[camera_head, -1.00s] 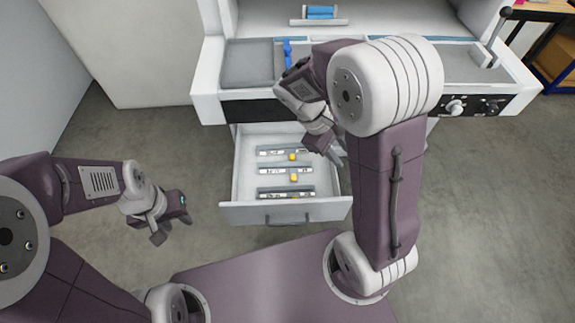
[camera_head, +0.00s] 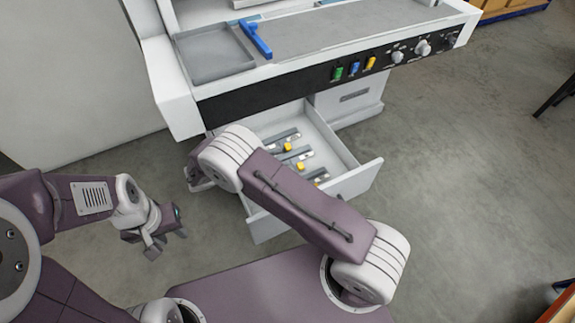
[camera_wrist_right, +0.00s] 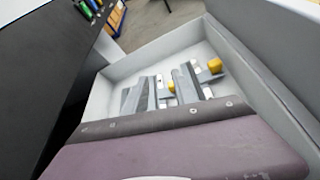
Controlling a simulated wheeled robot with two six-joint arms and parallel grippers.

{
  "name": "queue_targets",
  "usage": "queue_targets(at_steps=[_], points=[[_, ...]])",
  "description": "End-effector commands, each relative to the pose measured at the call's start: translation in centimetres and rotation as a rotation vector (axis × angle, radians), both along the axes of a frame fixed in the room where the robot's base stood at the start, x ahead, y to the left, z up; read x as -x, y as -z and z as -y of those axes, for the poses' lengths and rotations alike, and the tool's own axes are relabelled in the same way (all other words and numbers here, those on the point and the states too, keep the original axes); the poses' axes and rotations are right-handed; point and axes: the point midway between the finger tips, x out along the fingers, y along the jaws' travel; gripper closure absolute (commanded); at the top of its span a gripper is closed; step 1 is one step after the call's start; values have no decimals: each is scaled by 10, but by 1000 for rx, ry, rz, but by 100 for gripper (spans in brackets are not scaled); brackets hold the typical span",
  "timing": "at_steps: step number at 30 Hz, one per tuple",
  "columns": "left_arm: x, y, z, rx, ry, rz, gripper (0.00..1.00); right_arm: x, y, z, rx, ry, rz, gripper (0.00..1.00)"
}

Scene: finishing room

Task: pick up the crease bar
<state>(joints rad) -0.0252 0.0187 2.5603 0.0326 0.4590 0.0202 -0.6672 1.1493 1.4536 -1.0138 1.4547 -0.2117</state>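Several grey bars with pale label strips and yellow knobs lie in the open drawer (camera_head: 362,176). One bar (camera_head: 282,136) is at the back, another (camera_head: 294,155) in the middle; the front one is partly behind my right arm. I cannot tell which is the crease bar. The wrist view also shows bars (camera_wrist_right: 186,84) lying in the drawer. My right arm crosses over the drawer; its wrist is at the drawer's left side, and its fingers are hidden. My left gripper (camera_head: 166,241) is open and empty, above the floor left of the drawer.
The drawer walls surround the bars. Floor (camera_head: 455,170) to the right is clear.

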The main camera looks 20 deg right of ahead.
Motion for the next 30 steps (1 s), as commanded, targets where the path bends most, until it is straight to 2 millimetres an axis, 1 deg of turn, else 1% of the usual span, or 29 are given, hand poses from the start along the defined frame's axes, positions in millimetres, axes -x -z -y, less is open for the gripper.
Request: queue_targets(at_steps=[2,6,9,11,14,18,20,24,27,30], points=[[0,4,0,0,0,0,64,0,13,1,1,1,-3,67],[0,15,0,0,0,0,64,1,50,1,1,2,-4,67],[0,21,0,0,0,0,64,1,72,1,1,2,-3,67],[0,24,0,0,0,0,64,1,81,1,1,2,-3,67],[0,22,0,0,0,0,64,-2,82,10,-1,4,-1,67],[0,22,0,0,0,0,64,-3,83,13,-2,3,0,67],[0,22,0,0,0,0,64,-4,85,18,0,5,-1,67],[0,26,0,0,0,0,64,-9,96,44,0,7,-2,67],[0,27,0,0,0,0,64,-13,103,60,-1,7,-2,67],[0,28,0,0,0,0,64,-15,106,68,-2,4,-1,67]])
